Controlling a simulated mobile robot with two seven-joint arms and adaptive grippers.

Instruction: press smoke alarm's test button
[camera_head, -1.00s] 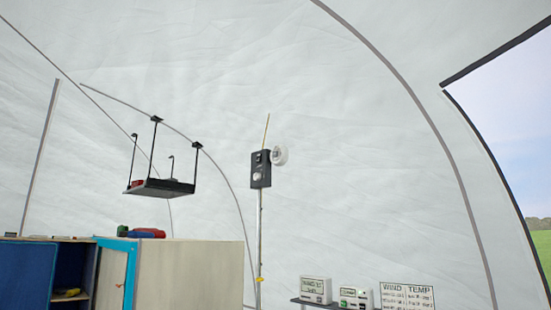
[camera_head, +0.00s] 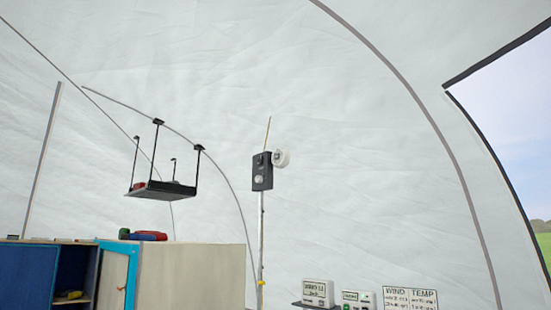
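A white round device (camera_head: 281,158), which looks like the smoke alarm, is mounted beside the top of a black box (camera_head: 262,171) on a thin upright pole (camera_head: 260,235). It is small in the picture, and its test button cannot be made out. Neither of my grippers shows in the head view.
A black tray (camera_head: 160,189) hangs from the tent frame at the left. Below it stand a blue cabinet (camera_head: 28,275) and a pale cabinet (camera_head: 195,275) with red and blue items (camera_head: 148,236) on top. White display units (camera_head: 318,292) sit on a low shelf at right. The tent opening (camera_head: 520,130) is at the far right.

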